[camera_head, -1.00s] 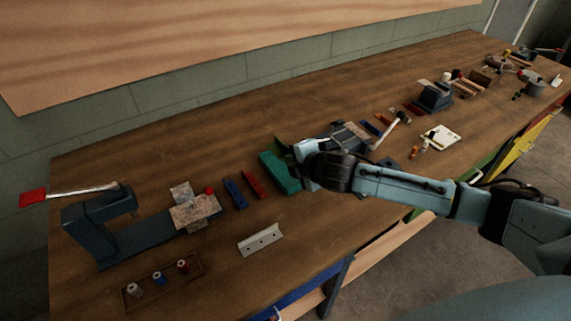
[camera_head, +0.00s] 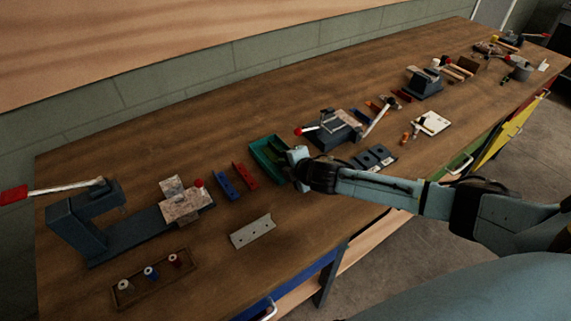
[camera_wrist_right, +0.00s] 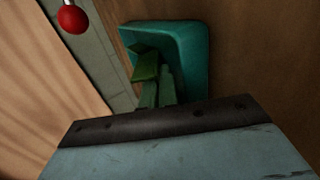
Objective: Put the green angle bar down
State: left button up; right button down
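The teal tray (camera_head: 258,150) lies on the bench with green pieces (camera_head: 277,151) inside it. In the right wrist view the tray (camera_wrist_right: 190,50) holds a green angle bar (camera_wrist_right: 147,66) beside other green strips (camera_wrist_right: 165,90). I cannot tell whether that bar rests on the strips or is held. My right gripper (camera_head: 293,166) is low at the tray's right end. Its fingertips are hidden, so I cannot see whether they are open or shut. My left gripper is not in view.
Red (camera_head: 245,176) and blue (camera_head: 226,185) angle bars lie left of the tray. A silver angle bar (camera_head: 253,232) lies in front. A red-knobbed vise (camera_head: 333,130) stands behind my right gripper. Bare bench lies between the tray and the silver bar.

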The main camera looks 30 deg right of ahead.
jog(key=c, duration=2)
grip_release()
jog(key=shift+o, duration=0.2)
jog(key=shift+s+r, duration=0.2)
jog(key=p+v, duration=0.1)
jog(key=v, duration=1)
jog(key=shift+s+p, duration=0.25)
jog(key=shift+p, duration=0.05)
jog(key=shift+r, duration=0.1)
